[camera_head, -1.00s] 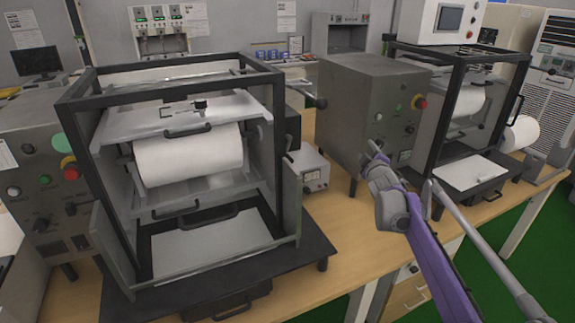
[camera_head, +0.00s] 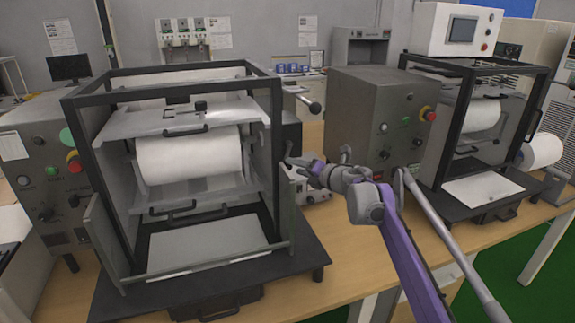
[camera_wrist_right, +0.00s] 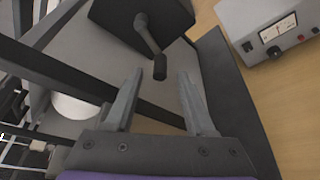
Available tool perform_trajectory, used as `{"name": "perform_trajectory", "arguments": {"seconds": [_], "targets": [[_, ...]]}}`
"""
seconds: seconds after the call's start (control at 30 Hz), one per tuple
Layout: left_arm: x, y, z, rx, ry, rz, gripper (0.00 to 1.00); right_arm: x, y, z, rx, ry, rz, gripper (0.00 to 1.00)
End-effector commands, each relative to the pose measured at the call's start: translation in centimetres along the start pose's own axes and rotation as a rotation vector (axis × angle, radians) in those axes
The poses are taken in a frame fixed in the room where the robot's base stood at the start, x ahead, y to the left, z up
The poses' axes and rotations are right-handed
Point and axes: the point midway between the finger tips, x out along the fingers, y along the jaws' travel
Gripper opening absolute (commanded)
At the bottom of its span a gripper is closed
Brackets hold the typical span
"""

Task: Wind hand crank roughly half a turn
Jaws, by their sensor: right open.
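My right gripper (camera_wrist_right: 158,76) is open. The knob lies between its fingertips in the picture, with a gap to each finger; I cannot tell the exact depth. In the head view my right gripper (camera_head: 296,163) reaches left to the right side of the framed roller machine (camera_head: 275,110). My left gripper is not in view.
A meter box (camera_wrist_right: 272,25) with a dial stands right of the crank on the wooden table (camera_head: 345,262). A grey control box (camera_head: 372,118) and a second framed machine (camera_head: 440,150) stand to the right. The frame's dark bars (camera_wrist_right: 60,70) are close to the gripper's left.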

Motion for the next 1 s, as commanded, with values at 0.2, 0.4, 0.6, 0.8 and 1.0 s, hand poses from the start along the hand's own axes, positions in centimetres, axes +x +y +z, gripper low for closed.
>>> {"name": "perform_trajectory", "arguments": {"seconds": [0.2, 0.4, 0.6, 0.8, 1.0], "targets": [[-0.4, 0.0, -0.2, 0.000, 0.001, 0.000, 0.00, 3.5, 0.1, 0.1, 0.000, 0.000, 0.001, 0.55], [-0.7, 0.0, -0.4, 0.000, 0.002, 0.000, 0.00, 5.1, 0.1, 0.0, 0.001, 0.000, 0.000, 0.55], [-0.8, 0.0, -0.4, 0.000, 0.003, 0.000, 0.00, 5.6, 0.0, 0.0, 0.001, -0.001, 0.000, 0.55], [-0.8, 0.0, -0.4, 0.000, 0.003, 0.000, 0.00, 5.6, 0.0, 0.0, 0.001, -0.001, 0.000, 0.55], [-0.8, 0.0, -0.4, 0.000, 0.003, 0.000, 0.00, 5.5, 0.0, 0.0, 0.002, -0.001, 0.000, 0.20]]}}
